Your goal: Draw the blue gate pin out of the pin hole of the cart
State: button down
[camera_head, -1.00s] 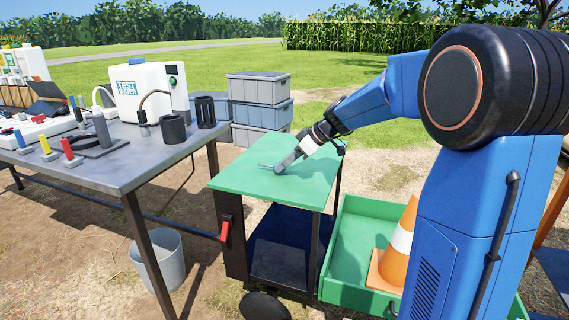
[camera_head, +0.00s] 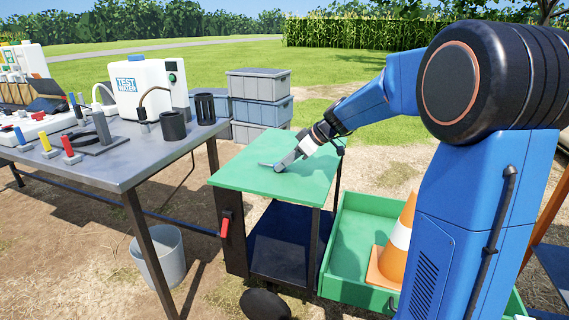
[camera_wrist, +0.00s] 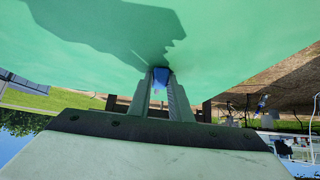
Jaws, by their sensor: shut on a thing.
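The cart has a green top (camera_head: 245,182) and stands in the middle of the head view; its green top also fills the upper part of the wrist view (camera_wrist: 80,60). My gripper (camera_head: 280,167) is over the cart top, pointing down and to the left. In the wrist view my gripper (camera_wrist: 161,88) is shut on the blue gate pin (camera_wrist: 161,77), which shows as a small blue piece between the fingertips. The pin's lower end and the pin hole are hidden, so I cannot tell how deep the pin sits. The pin cannot be made out in the head view.
A metal table (camera_head: 110,165) with instruments stands left of the cart. A red handle (camera_head: 226,224) is on the cart's left side. A green tray (camera_head: 348,240) with an orange cone (camera_head: 397,245) is at right. Grey boxes (camera_head: 259,100) stand behind, and a bucket (camera_head: 160,258) is below the table.

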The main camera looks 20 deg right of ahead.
jog(key=shift+s+f, duration=0.15)
jog(key=shift+f, duration=0.5)
jog(key=c, duration=1.5)
grip_release()
jog(key=shift+c, duration=0.2)
jog(key=shift+d, duration=0.1)
jog(key=v, duration=1.8)
jog(key=shift+w+a+r, duration=0.2)
jog(key=shift+w+r, duration=0.15)
